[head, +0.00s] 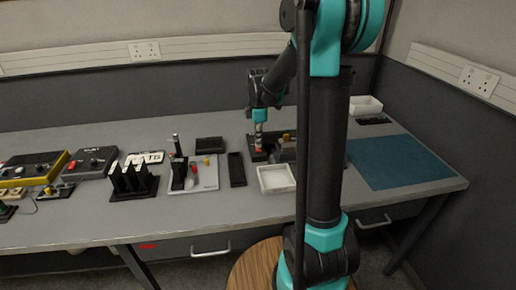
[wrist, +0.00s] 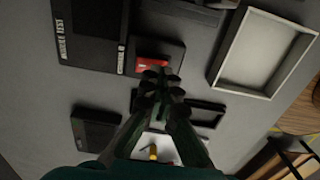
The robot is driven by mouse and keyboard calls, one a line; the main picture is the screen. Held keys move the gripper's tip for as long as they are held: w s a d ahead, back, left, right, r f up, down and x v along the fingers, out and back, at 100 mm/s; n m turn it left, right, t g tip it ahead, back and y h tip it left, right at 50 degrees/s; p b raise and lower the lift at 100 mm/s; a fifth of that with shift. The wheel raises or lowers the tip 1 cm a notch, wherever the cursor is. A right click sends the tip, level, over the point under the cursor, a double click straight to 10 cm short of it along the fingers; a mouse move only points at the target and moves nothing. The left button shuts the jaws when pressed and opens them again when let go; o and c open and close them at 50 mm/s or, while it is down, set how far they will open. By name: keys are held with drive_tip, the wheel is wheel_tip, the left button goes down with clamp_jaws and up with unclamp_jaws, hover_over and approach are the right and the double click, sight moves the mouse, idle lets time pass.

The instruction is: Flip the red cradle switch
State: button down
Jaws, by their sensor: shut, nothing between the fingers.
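The red cradle switch (wrist: 152,62) sits on a small dark base in the wrist view, close to the fingertips. It looks like a red rocker face with a small pale mark. My gripper (wrist: 158,76) is shut and empty, its fingertips at the edge of the red switch; I cannot tell whether they touch it. In the head view my gripper (head: 259,127) points down over the back middle of the bench, with a small red part (head: 259,149) just below it. My arm hides part of that area.
A white tray (head: 276,191) stands in front of the gripper. A narrow black tray (head: 236,170) and a white board (head: 207,178) with upright parts lie to the left. A blue mat (head: 395,162) lies clear on the right. A dark lettered panel (wrist: 88,42) is beside the switch.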

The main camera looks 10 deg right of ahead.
sight(258, 150)
drive_tip(key=shift+r, duration=2.65)
